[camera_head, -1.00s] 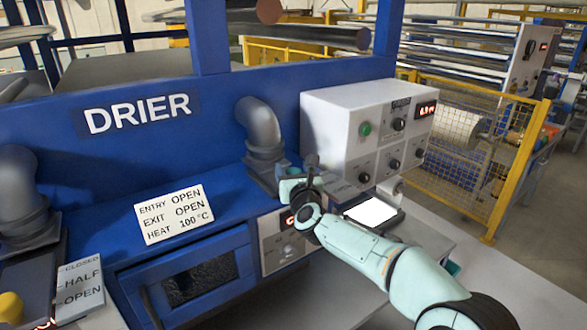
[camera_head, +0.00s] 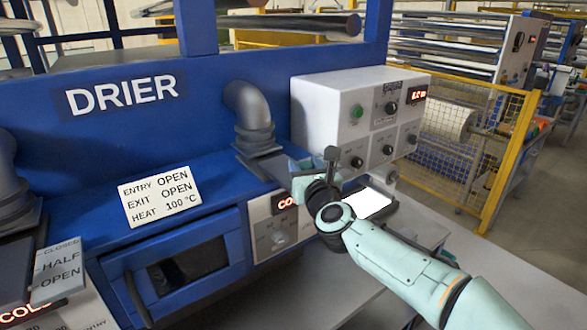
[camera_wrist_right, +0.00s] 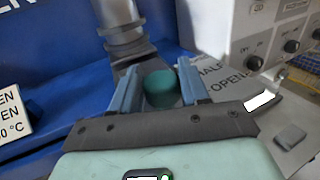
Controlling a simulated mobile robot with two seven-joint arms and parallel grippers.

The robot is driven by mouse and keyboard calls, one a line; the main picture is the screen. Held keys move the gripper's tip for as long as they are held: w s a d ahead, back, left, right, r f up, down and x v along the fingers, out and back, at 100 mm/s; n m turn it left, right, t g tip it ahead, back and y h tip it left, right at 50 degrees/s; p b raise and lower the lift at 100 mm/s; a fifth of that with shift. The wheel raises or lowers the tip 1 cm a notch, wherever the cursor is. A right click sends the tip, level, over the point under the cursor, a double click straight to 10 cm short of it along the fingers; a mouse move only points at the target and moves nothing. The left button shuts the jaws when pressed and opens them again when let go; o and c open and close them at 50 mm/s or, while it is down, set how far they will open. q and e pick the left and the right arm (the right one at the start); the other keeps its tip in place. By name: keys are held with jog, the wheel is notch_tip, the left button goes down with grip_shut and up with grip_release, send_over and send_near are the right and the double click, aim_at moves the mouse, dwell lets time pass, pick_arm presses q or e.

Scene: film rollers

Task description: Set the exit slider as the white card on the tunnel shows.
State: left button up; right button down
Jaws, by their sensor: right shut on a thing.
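The white card (camera_head: 160,197) on the blue tunnel reads ENTRY OPEN, EXIT OPEN, HEAT 100 °C. My right gripper (camera_head: 306,172) is at the right end of the tunnel, beside the grey bent pipe. In the right wrist view my right gripper (camera_wrist_right: 160,85) is shut on the teal slider knob (camera_wrist_right: 162,90), with a finger on each side. A label plate (camera_wrist_right: 222,76) beside it shows HALF and OPEN; the rest is hidden behind a finger. I cannot tell exactly which mark the knob stands at. My left gripper is not in view.
The grey bent pipe (camera_head: 252,118) and the white control box (camera_head: 345,120) stand close behind my right gripper. A heater panel (camera_head: 278,232) with a red display is in front. Another label plate (camera_head: 58,272) reading CLOSED, HALF, OPEN lies at the left.

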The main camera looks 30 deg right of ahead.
jog(key=shift+d, duration=0.1)
jog(key=c, duration=0.7)
grip_release()
jog(key=shift+d, duration=0.1)
jog(key=shift+o, duration=0.2)
jog(key=shift+s+a, duration=0.25)
jog(key=shift+s, duration=0.25)
jog(key=b+v, duration=0.1)
jog(key=v, duration=1.1)
jog(key=shift+b, duration=0.3)
jog(key=shift+s, duration=0.15)
